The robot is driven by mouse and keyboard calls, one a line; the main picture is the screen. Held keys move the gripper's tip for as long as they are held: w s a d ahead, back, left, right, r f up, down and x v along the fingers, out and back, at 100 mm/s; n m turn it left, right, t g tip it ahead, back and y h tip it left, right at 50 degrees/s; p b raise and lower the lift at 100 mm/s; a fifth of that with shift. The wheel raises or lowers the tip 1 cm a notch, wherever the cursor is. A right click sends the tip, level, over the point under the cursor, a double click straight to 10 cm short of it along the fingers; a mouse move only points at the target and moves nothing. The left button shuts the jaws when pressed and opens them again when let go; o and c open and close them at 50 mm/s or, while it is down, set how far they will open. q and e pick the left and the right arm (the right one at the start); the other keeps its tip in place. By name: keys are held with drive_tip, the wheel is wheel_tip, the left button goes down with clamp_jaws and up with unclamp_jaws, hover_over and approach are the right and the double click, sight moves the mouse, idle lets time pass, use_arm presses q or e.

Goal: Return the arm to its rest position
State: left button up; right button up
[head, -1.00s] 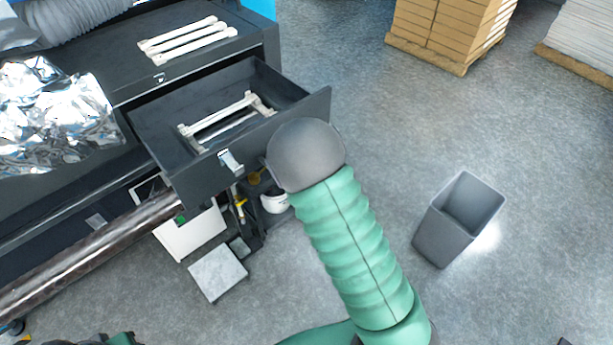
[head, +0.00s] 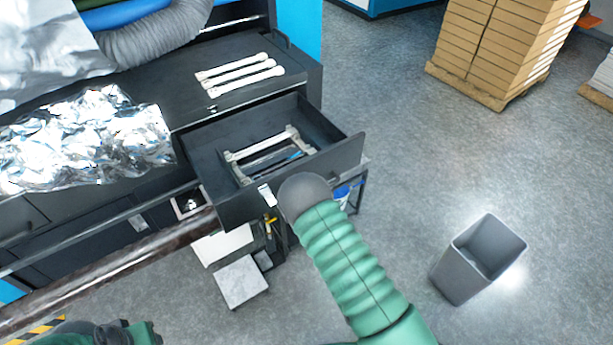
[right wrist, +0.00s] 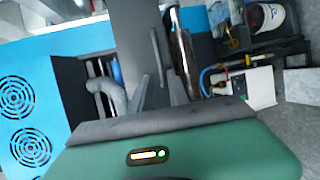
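My right arm (head: 350,262), green and ribbed with a grey rounded end, reaches up from the bottom of the head view. Its grey end overlaps the front of the open drawer (head: 345,160); I cannot tell if they touch. The right gripper is hidden in the head view. In the right wrist view, grey parts rise beyond the green wrist housing (right wrist: 215,150), and I cannot make out whether the fingers are open or shut. Green parts of mine show at the bottom left of the head view; the left gripper is not visible.
White brackets lie in the drawer (head: 270,150), and three white bars (head: 240,72) lie on the cabinet top. Crumpled foil (head: 80,135) is at left. A long dark roll (head: 110,265) crosses lower left. A grey bin (head: 478,258) stands right, with clear floor around it.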

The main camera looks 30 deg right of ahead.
drive_tip(key=w+a+f+m+g+y+b, duration=0.3)
drive_tip(key=a+f+m+g+b, duration=0.3)
drive_tip(key=f+m+b, duration=0.35)
drive_tip(key=s+a+r+m+g+y+b, duration=0.1)
drive_tip(key=s+a+m+g+b, duration=0.1)
drive_tip(key=s, duration=0.3)
drive_tip(key=s+a+r+m+g+b, duration=0.1)
drive_tip(key=s+a+m+g+b, duration=0.1)
drive_tip(key=s, duration=0.4)
drive_tip(key=shift+s+a+r+m+g+y+b, duration=0.15)
drive_tip(key=shift+s+a+m+g+y+b, duration=0.25)
drive_tip(key=shift+m+g, duration=0.65)
drive_tip(key=shift+w, duration=0.15)
drive_tip(key=shift+a, duration=0.1)
